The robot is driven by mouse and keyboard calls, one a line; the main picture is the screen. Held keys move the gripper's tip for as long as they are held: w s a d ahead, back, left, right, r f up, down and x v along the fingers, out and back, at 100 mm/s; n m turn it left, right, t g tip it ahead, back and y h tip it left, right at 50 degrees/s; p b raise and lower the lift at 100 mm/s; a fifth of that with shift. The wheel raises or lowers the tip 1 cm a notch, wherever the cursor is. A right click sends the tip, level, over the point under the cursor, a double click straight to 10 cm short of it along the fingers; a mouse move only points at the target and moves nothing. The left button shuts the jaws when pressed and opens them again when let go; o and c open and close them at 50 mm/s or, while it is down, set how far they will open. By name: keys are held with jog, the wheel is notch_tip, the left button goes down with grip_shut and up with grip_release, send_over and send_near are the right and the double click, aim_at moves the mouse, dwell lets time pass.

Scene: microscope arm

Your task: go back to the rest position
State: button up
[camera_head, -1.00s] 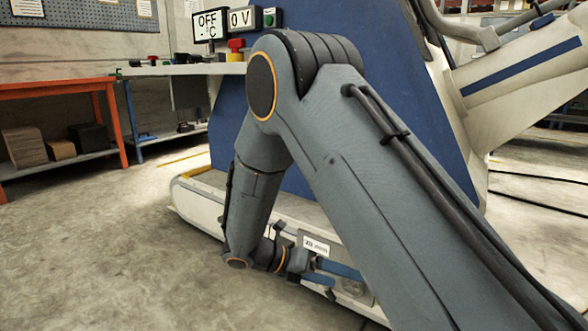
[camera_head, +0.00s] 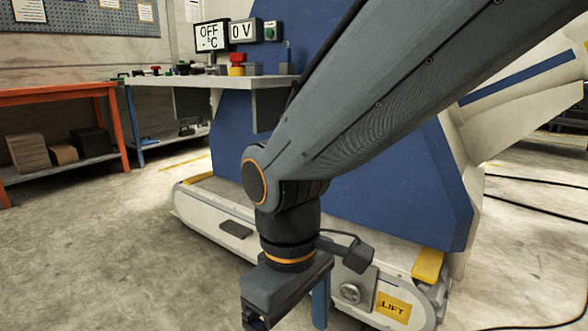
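My arm reaches down from the upper right across the view. My gripper (camera_head: 290,318) hangs at the bottom middle, pointing down. One blue finger (camera_head: 320,303) shows at the right end of its dark body, and a dark finger mount shows at the left end, well apart. The fingertips are cut off by the lower edge of the view. Nothing is seen held between the fingers.
The blue machine body (camera_head: 228,140) stands behind my arm. A control shelf (camera_head: 225,82) with a red button and displays reading OFF °C and 0 V juts out left. An orange bench (camera_head: 60,93) with boxes stands far left. Floor at left is clear; black cables (camera_head: 535,204) lie at right.

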jog(key=s+a+r+m+y+p, duration=0.1)
jog(key=s+r+m+y+p, duration=0.1)
jog(key=s+r+m, duration=0.15)
jog(key=d+r+m+p, duration=0.3)
jog(key=d+r+p, duration=0.7)
jog(key=r+p, duration=0.4)
jog(key=d+r+m+h+p, duration=0.1)
jog(key=d+r+m+p, duration=0.2)
jog(key=d+r+p, duration=0.7)
jog(key=shift+s+r+m+h+p, duration=0.35)
jog(key=shift+r+p, duration=1.5)
jog(key=shift+p, duration=4.45)
jog(key=shift+w, duration=0.1)
